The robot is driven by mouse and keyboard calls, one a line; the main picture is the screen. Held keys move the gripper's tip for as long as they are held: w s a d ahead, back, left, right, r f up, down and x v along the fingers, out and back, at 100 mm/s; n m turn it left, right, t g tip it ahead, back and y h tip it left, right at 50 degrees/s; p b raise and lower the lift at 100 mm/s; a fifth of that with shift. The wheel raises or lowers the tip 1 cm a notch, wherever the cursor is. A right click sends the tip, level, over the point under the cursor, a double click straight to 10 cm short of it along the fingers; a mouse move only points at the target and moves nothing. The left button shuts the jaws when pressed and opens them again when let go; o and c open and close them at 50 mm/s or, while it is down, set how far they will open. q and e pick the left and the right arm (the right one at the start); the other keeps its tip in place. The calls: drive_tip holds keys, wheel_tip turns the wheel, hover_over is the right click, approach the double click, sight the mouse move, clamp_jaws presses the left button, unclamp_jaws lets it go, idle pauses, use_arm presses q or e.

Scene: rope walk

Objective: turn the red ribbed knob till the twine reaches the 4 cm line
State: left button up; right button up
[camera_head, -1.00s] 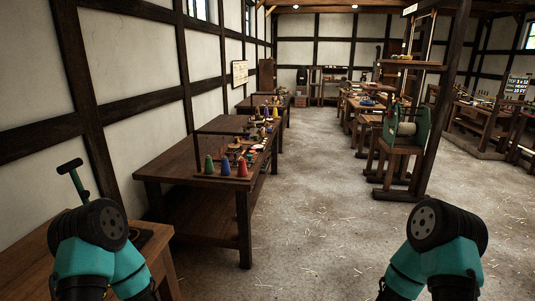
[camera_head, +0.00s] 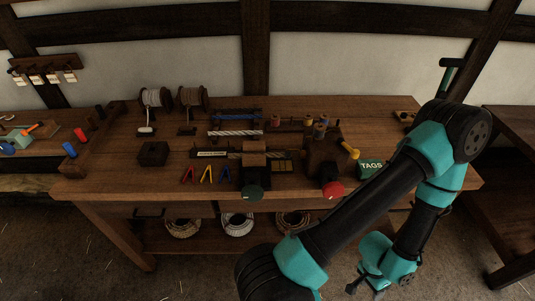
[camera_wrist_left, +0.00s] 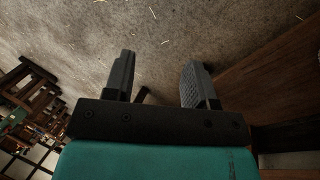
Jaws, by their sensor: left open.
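The red knob (camera_head: 333,189) sticks out from the front of a dark wooden block (camera_head: 325,152) at the bench's front edge; its ribs are too small to make out. A pale marked strip (camera_head: 210,154) lies left of the block; I cannot pick out the twine or the 4 cm line. My left gripper (camera_head: 365,291) is low in front of the bench, below and slightly right of the red knob and apart from it. In the left wrist view its two fingers (camera_wrist_left: 158,76) are spread with nothing between them. My right gripper is not in view.
Coloured clips, spools (camera_head: 155,98) and rope samples (camera_head: 234,133) lie on the bench (camera_head: 110,170). Rope coils (camera_head: 237,223) sit on the shelf below.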

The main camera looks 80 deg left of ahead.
use_arm(q)
drive_tip(key=shift+w, duration=0.1)
drive_tip(key=w+d+r+m, duration=0.4)
drive_tip(key=w+r, duration=0.3)
drive_tip(key=r, duration=0.1)
drive_tip(key=w+d+r+m, duration=0.4)
drive_tip(key=w+r, duration=0.3)
drive_tip(key=w+d+r+m, duration=0.1)
drive_tip(key=d+r+m, duration=0.3)
drive_tip(key=r, duration=0.7)
drive_tip(key=w+d+r+m, duration=0.1)
drive_tip(key=d+r+m, duration=0.2)
drive_tip(key=r, duration=0.9)
drive_tip(key=shift+w+d+r+m+t, duration=0.15)
drive_tip(key=shift+d+r+m+t, duration=0.2)
drive_tip(key=shift+d, duration=0.25)
